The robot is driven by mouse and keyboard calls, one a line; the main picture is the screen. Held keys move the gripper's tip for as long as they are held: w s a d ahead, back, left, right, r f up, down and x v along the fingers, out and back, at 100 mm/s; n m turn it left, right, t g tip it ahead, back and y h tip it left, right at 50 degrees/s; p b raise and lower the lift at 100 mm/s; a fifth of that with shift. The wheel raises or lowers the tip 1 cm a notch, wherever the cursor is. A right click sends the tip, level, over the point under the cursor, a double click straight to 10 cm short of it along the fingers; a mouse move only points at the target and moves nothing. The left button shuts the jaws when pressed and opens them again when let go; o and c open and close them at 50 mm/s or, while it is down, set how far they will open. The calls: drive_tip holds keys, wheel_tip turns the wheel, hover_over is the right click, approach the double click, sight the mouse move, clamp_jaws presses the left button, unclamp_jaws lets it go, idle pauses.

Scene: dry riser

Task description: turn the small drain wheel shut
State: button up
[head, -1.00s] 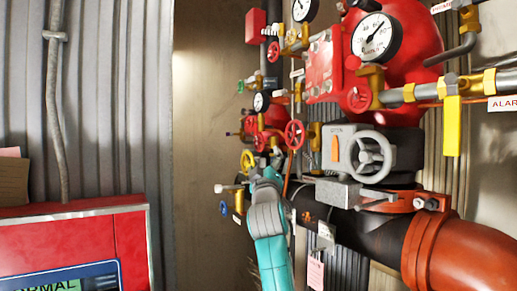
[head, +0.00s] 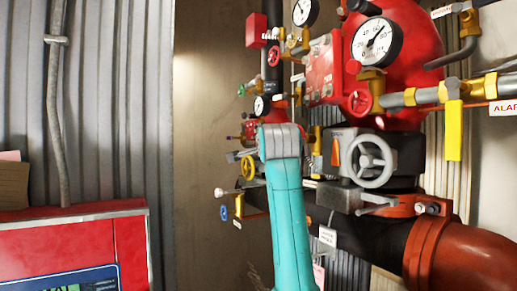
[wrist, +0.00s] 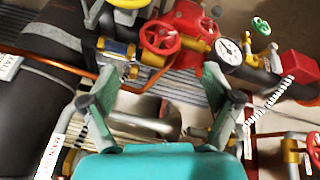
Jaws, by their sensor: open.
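Several small handwheels show, and I cannot tell from any readable label which is the drain wheel. In the wrist view a red wheel (wrist: 160,37) on a brass valve lies just beyond my gripper (wrist: 158,76), whose two fingers are spread wide with nothing between them. A yellow wheel (wrist: 128,3) is cut off at that view's top edge. In the head view a yellow wheel (head: 247,167) and a blue wheel (head: 224,212) stand left of my teal arm. My arm hides my fingers there.
A large grey handwheel (head: 371,160) and a fat orange-red pipe (head: 465,255) stand to the right. A pressure gauge (head: 375,40) and brass pipework are above. A red cabinet (head: 70,245) is at lower left. Bare wall lies between cabinet and valves.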

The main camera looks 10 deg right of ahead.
drive_tip(key=w+m, duration=0.1)
drive_tip(key=w, duration=0.2)
drive_tip(key=w+m, duration=0.1)
drive_tip(key=w, duration=0.2)
drive_tip(key=w+m, duration=0.1)
drive_tip(key=w, duration=0.2)
drive_tip(key=shift+w+d+f+g+y, duration=0.1)
drive_tip(key=shift+w+f+g+y, duration=0.2)
drive_tip(key=shift+w+f+y, duration=0.1)
drive_tip(key=c, duration=1.1)
